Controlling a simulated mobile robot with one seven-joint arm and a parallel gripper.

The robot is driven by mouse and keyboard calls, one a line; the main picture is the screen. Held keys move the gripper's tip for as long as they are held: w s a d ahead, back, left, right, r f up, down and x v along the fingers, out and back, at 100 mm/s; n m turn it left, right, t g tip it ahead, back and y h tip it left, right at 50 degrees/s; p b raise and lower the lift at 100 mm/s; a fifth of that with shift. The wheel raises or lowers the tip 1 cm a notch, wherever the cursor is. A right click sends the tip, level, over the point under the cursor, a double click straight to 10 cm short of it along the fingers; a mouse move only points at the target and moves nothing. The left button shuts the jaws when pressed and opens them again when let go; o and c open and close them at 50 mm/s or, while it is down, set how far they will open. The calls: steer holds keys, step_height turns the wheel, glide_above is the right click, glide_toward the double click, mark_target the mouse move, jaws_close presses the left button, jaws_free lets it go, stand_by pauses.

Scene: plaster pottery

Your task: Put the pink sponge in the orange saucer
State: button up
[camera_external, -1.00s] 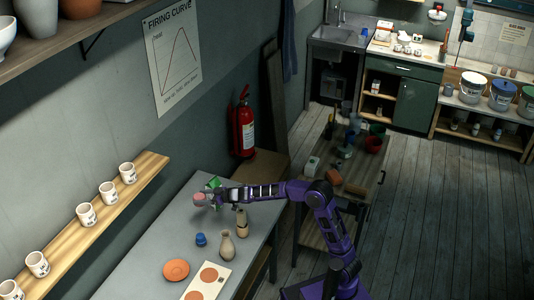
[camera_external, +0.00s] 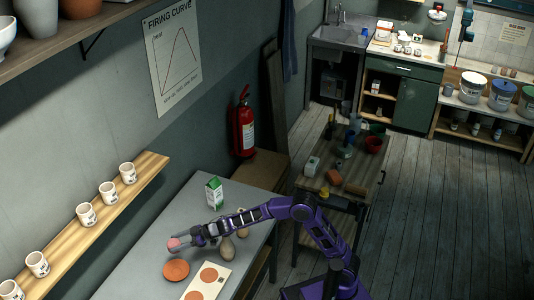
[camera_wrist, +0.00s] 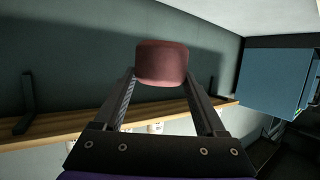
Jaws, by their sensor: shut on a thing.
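The pink sponge (camera_external: 174,243) is held at the tip of my gripper (camera_external: 182,242), above the grey table. In the wrist view the sponge (camera_wrist: 162,62) sits between the two fingertips of my gripper (camera_wrist: 161,82), which are shut on it. The orange saucer (camera_external: 176,271) lies on the grey table, just below the sponge in the external picture. The saucer does not show in the wrist view. The sponge's height above the table is hard to tell.
A white board with orange discs (camera_external: 208,284) lies right of the saucer. A beige vase (camera_external: 227,249) stands beside my arm. A green and white carton (camera_external: 214,191) stands at the table's back. A wall shelf (camera_external: 80,229) holds several white mugs.

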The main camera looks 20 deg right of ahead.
steer(key=b, duration=0.2)
glide_above(186, 273)
steer(key=f, duration=1.6)
steer(key=shift+w+a+f, duration=0.1)
steer(key=shift+a+f, duration=0.15)
steer(key=shift+r, duration=0.1)
steer(key=shift+f+b, duration=0.65)
steer(key=o, duration=1.3)
steer(key=shift+c, duration=0.2)
steer(key=shift+r+p, duration=0.55)
steer(key=shift+r, duration=0.05)
steer(key=shift+d+r, duration=0.25)
steer(key=v, duration=1.1)
steer(key=shift+d+p, duration=0.25)
steer(key=shift+p, duration=0.2)
